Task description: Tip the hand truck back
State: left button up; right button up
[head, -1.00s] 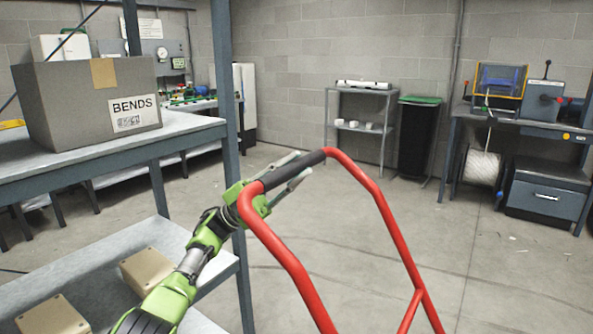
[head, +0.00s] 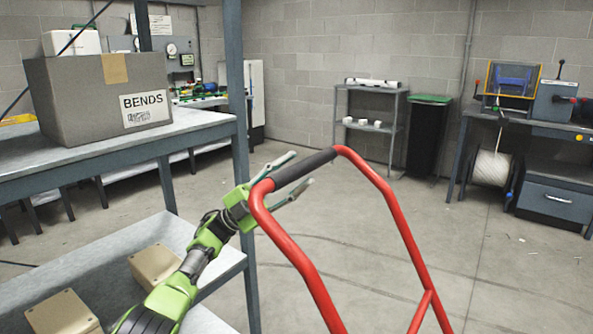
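The hand truck's red tubular frame (head: 403,220) rises in the lower middle of the head view. A dark grip (head: 305,168) covers its top crossbar. Its lower part and wheels are out of the picture, so I cannot tell its tilt. My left gripper (head: 304,166) is at the left end of the grip. Its two fingers are spread, one on the upper side of the bar and one on the lower side, with visible gaps. I cannot tell whether either finger touches the bar. My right gripper is not in view.
A shelf rack (head: 205,130) on the left holds a grey box (head: 85,105) marked BENDS and small tan boxes (head: 154,266) below. A small shelf (head: 372,88), a black bin (head: 428,138) and a workbench (head: 550,122) line the back. Floor between is clear.

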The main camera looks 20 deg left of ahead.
pick_arm(q)
jog(key=v, duration=0.6)
jog(key=shift+a+t, duration=0.2)
jog(key=shift+t, duration=0.1)
jog(key=shift+f, duration=0.15)
